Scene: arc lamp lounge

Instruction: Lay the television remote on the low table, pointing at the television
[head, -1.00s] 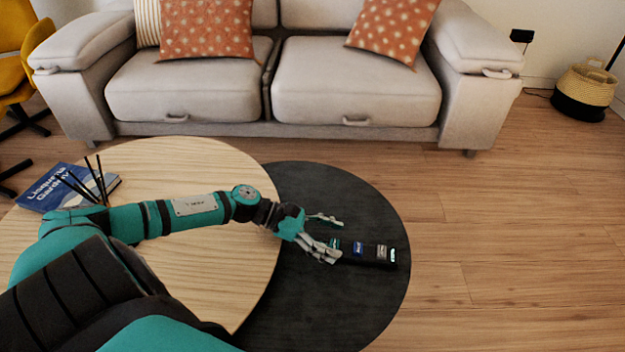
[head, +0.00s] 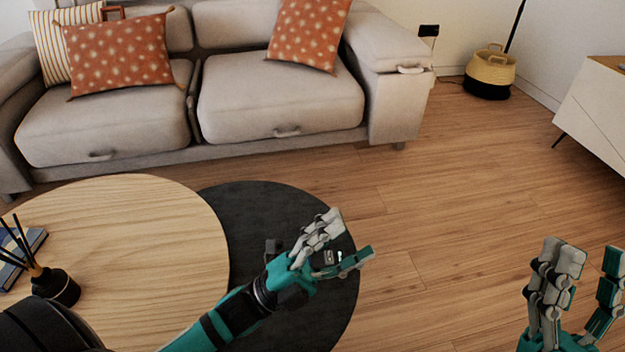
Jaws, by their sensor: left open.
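The low table shows as a round pale wood top (head: 150,225) beside a darker round top (head: 240,205). My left gripper (head: 350,238) is over the right side of the dark top, with its fingers apart. A small dark object with light parts (head: 328,258) shows between and behind those fingers. Most of it is hidden, and I cannot tell whether it is the remote or whether the fingers touch it. My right gripper (head: 588,268) is at the lower right over the floor, fingers apart and empty. I cannot make out the television.
A dark reed diffuser (head: 58,288) and a blue book (head: 30,252) are at the pale top's left side. A grey sofa (head: 275,105) stands behind. A basket (head: 490,72) and a pale cabinet (head: 600,110) are at the right. The wood floor between is clear.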

